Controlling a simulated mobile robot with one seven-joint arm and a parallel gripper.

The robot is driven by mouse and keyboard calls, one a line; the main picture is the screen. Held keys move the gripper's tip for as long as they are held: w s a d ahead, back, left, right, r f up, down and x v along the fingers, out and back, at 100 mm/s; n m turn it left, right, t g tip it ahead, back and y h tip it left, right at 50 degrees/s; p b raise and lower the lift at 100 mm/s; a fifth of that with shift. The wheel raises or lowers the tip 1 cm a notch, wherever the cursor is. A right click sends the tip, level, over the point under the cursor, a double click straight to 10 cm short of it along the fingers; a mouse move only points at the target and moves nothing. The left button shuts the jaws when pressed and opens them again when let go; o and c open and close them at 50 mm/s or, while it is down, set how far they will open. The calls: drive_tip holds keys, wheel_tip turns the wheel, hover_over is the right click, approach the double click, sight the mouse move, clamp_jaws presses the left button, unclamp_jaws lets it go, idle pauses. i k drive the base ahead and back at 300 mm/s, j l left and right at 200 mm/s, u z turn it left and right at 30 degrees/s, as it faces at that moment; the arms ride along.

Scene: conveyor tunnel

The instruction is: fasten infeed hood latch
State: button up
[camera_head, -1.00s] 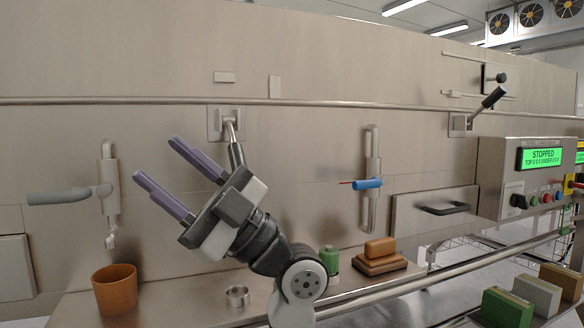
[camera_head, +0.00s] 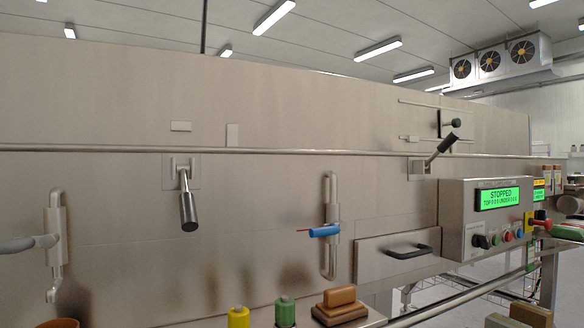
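Two lever latches sit along the horizontal rail of the steel tunnel wall; the frames do not show which is the infeed one. The left latch (camera_head: 187,202) hangs nearly straight down from its square bracket plate, its dark grip at the lower end. The right latch (camera_head: 438,152) slants up and to the right from its bracket, with a black grip. Above the left latch, the hood (camera_head: 100,100) carries two small flat plates (camera_head: 181,126). My gripper is out of view.
A drawer (camera_head: 375,266) and a control panel reading STOPPED (camera_head: 497,199) are at right. Yellow (camera_head: 238,318) and green (camera_head: 285,313) containers and a brown block (camera_head: 340,305) stand below.

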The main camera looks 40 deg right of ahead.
sight(451, 137)
drive_tip(key=l+z, duration=0.15)
drive_tip(key=l, duration=0.3)
drive_tip(key=l+z, duration=0.2)
drive_tip(key=l, duration=0.25)
drive_tip(key=i+l+z, duration=0.15)
drive_tip(key=l, duration=0.25)
drive_tip(key=l+z, duration=0.15)
drive_tip(key=l, duration=0.3)
drive_tip(key=i+l+z, duration=0.2)
drive_tip(key=l, duration=0.2)
drive_tip(key=i+l+z, duration=0.15)
drive_tip(key=l, duration=0.3)
drive_tip(key=k+l+u, duration=0.1)
drive_tip(key=l+u, duration=0.35)
drive_tip(key=l, duration=0.25)
